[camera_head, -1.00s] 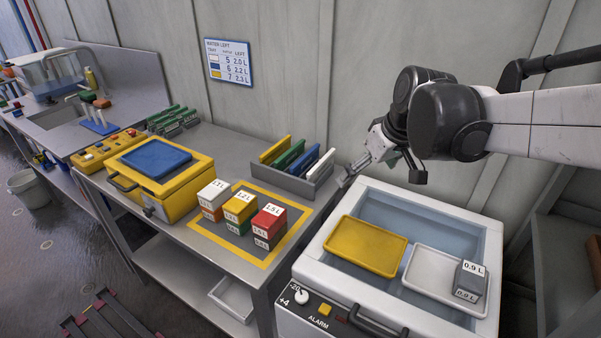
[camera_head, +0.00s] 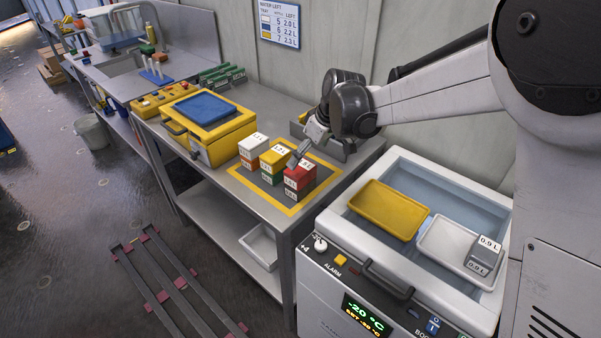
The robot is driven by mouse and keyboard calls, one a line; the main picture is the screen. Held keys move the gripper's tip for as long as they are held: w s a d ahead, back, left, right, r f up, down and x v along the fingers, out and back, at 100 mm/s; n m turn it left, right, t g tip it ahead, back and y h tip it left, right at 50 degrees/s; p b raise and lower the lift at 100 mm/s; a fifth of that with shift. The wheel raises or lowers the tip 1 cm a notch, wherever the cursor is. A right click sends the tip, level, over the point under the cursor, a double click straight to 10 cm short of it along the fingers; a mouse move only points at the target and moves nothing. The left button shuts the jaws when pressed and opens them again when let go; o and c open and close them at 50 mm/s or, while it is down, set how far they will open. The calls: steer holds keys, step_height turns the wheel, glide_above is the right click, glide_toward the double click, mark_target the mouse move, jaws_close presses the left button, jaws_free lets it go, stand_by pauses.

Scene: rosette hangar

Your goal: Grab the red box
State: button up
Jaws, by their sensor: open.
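The red box (camera_head: 299,176) sits on top of a dark grey box (camera_head: 292,194), the rightmost of three short stacks inside a yellow-framed square on the metal bench. It has white labels. My gripper (camera_head: 299,162) reaches down from the upper right, with its fingers just above or at the red box's top; I cannot tell whether they touch it. The gripper is open and hides part of the box's top. Beside it stand a yellow box (camera_head: 275,158) on a green one and a white box (camera_head: 253,144) on an orange one.
A yellow case with a blue lid (camera_head: 208,123) stands left of the stacks. A grey rack (camera_head: 340,148) is partly hidden behind my arm. On the right, an open white cooler (camera_head: 335,222) holds a yellow tray (camera_head: 387,208) and a white tray bearing a grey box (camera_head: 483,254).

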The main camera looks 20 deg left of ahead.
mark_target(301, 168)
steer(key=shift+p+x, duration=0.45)
steer(key=shift+x, duration=4.05)
steer(key=shift+s+d, duration=0.2)
steer(key=shift+c, duration=0.5)
steer(key=c, duration=1.2)
